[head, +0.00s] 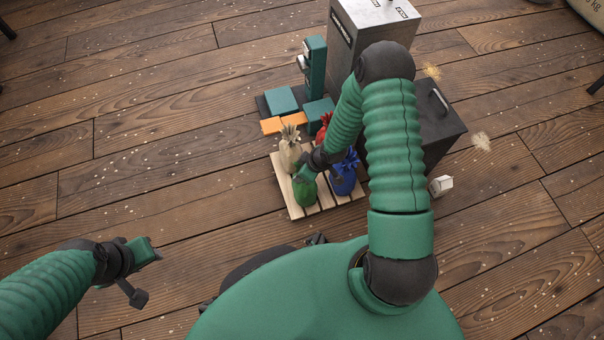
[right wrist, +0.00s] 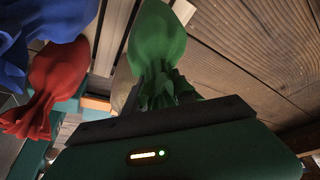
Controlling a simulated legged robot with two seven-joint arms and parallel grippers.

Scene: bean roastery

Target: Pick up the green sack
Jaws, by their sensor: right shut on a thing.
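The green sack (head: 304,198) is at the front left of a slatted wooden pallet (head: 290,208) in the head view. My right gripper (head: 305,176) is shut on its gathered top. In the right wrist view the green sack (right wrist: 160,45) hangs from the jaws (right wrist: 165,105), its neck bunched between them. I cannot tell whether its base touches the pallet. My left gripper (head: 148,265) is at the lower left, far from the sacks, and its fingers are too unclear to read.
A blue sack (head: 343,180), a red sack (head: 323,128) and a beige sack (head: 289,152) stand close by on the pallet. Behind are a teal stand (head: 316,65), orange blocks (head: 271,125) and a metal cabinet (head: 375,22). The floor to the left is clear.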

